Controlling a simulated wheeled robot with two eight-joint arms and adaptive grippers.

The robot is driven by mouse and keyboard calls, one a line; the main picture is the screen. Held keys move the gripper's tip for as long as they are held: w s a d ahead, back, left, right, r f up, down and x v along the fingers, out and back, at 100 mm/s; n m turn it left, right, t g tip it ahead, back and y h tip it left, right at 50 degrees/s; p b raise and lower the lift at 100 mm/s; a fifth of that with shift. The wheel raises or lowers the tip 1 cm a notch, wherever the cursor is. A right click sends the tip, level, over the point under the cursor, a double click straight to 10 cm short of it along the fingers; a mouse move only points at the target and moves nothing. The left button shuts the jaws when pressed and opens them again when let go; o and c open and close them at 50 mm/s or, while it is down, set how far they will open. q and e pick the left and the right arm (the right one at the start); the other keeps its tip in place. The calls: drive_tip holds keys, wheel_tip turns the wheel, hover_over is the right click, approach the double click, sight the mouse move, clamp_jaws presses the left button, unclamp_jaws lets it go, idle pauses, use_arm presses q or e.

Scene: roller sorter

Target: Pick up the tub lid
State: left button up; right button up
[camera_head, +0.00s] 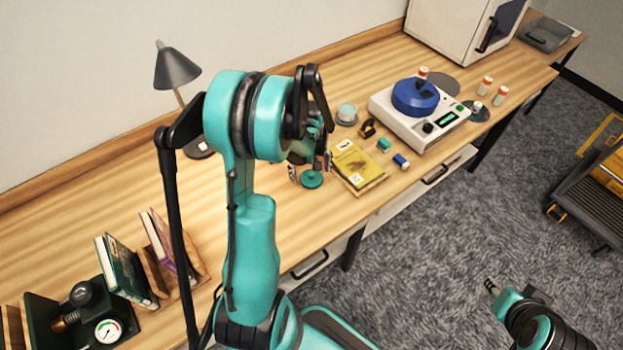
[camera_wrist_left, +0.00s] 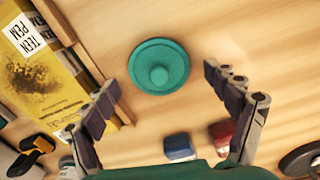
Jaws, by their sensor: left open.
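The tub lid (camera_head: 312,180) is a round teal disc with a small knob in its middle. It lies flat on the wooden table beside the yellow book, knob up. It also shows whole in the left wrist view (camera_wrist_left: 146,78). My left gripper (camera_head: 310,168) is open and empty just above the lid. In the left wrist view its fingers (camera_wrist_left: 162,88) stand apart, to either side of and below the lid in the picture. I see no contact with the lid. My right gripper (camera_head: 491,286) is low at the right, away from the table; its jaw opening is too small to judge.
A yellow book (camera_head: 355,163) lies close to the lid. Small blue and red items (camera_wrist_left: 180,148) lie under the wrist. A pale round tub (camera_head: 347,113) and a white machine with a blue top (camera_head: 415,97) stand farther right. The table left of the lid is fairly clear.

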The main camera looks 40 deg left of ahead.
use_arm(q)
drive_tip(key=shift+r, duration=0.1)
drive_tip(key=c, duration=0.9)
